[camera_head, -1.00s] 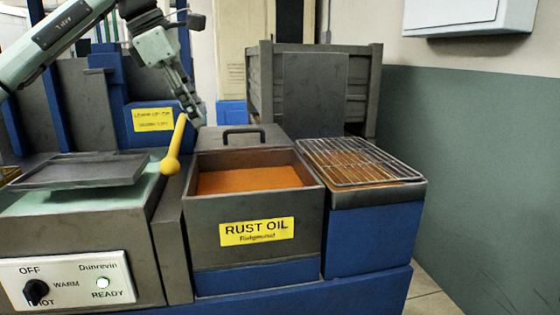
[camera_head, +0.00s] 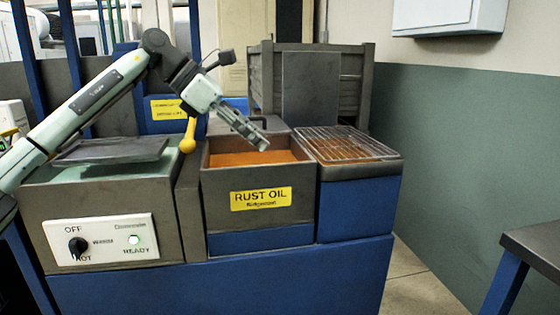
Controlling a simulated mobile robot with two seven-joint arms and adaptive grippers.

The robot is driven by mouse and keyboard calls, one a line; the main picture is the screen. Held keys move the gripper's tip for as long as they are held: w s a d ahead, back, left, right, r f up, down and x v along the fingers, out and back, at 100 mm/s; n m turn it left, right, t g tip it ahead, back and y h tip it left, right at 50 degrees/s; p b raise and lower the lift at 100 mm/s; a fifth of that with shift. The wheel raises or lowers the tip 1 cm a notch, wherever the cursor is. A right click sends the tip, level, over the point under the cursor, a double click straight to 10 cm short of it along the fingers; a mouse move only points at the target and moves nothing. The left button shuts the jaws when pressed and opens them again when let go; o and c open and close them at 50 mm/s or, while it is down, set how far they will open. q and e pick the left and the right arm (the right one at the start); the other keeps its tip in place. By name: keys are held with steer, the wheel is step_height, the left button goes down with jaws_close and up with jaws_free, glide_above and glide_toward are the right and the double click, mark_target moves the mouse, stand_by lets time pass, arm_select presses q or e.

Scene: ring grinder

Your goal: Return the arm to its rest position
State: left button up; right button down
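My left arm comes in from the left, over the warming unit. My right gripper is not in view.
A wire rack (camera_head: 350,144) is right of the tank, with a grey crate (camera_head: 367,80) behind. A dark plate (camera_head: 110,150) lies on the warming unit, above its control panel (camera_head: 100,240). A table (camera_head: 540,245) stands at the lower right, with bare floor between.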

arm_select(q)
steer(key=d+f+n+h, duration=0.3)
steer(key=d+n+h, duration=0.2)
steer(key=d+h, duration=0.35)
steer(key=w+a+f+n+t+y, duration=0.2)
steer(key=a+f+n+t+y, duration=0.35)
steer(key=n, duration=0.75)
steer(key=w+a+f+n+t+y, duration=0.3)
steer(key=a+f+n+t, duration=0.4)
steer(key=f+n+t, duration=0.5)
steer(key=s+a+f+n+g+y, duration=0.2)
steer(key=a+f+n+y, duration=0.25)
steer(key=f, duration=0.35)
steer(key=s+a+f+n+g+y, duration=0.2)
steer(key=s+a+f+n+y, duration=0.15)
steer(key=f+n, duration=0.3)
steer(key=s+a+f+n+g+y, duration=0.1)
steer(key=s+a+f+n+g, duration=0.25)
steer(key=s+f, duration=0.55)
steer(key=s+a+f+n+g+y, duration=0.1)
steer(key=s+a+f+n+g, duration=0.2)
steer(key=s+f, duration=0.6)
steer(key=s+a+f+n+g, duration=0.1)
steer(key=s+f+g, duration=0.2)
steer(key=s, duration=0.6)
steer(key=s+a+f+n+g, duration=0.2)
steer(key=s+f+g, duration=0.1)
steer(key=s+f, duration=0.5)
steer(key=shift+s, duration=0.75)
